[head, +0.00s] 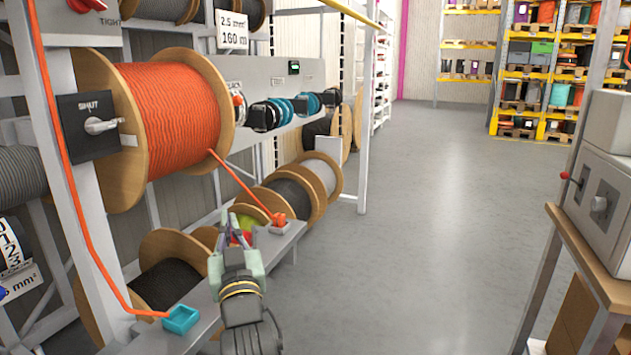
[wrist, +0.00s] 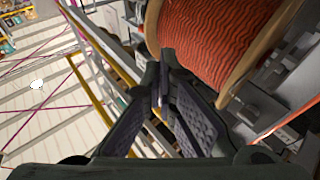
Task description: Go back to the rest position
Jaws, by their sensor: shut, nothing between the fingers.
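My gripper (head: 240,226) is in the lower middle of the head view, in front of the rack's lower grey ledge. Its fingers point up and away, and they are shut with nothing between them. In the wrist view the two dark fingers (wrist: 162,88) meet at their tips. The large reel of orange cable (head: 168,118) is up and to the left of my gripper in the head view. The same orange reel (wrist: 215,40) fills the upper right of the wrist view, apart from the fingers as far as I can tell.
Orange cable runs from the reel to an orange clip (head: 279,221) on the ledge, close right of my gripper. A teal box (head: 180,319) sits at the ledge's near end. A bench with a grey box (head: 603,190) stands right. The floor (head: 430,200) between is clear.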

